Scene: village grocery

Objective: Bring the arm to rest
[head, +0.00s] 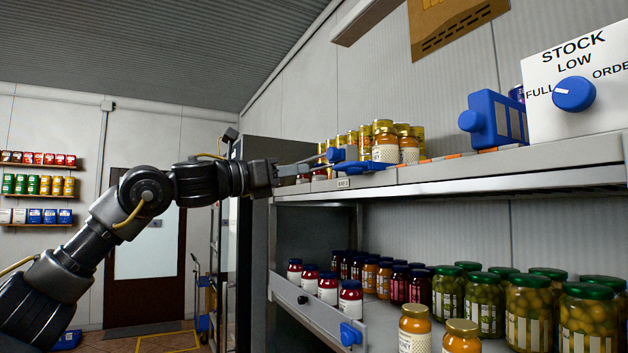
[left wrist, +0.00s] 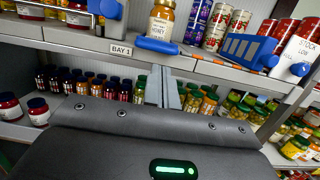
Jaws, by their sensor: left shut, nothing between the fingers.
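My left arm (head: 145,195) comes in from the left in the head view and reaches out level at about the height of the upper shelf. My left gripper (head: 292,168) is at the left end of that shelf, close to its front edge. It is shut and holds nothing. Whether it touches the shelf edge or the blue fitting beside it, I cannot tell. My right gripper is not in view.
The upper shelf (head: 440,178), labelled BAY 1, holds honey jars (head: 385,148), a blue fitting (head: 365,167) and a STOCK LOW dial box (head: 580,85). The lower shelf holds several jars (head: 480,303) and a drawer-like front panel (head: 310,318). Open floor lies left, before a door (head: 147,255).

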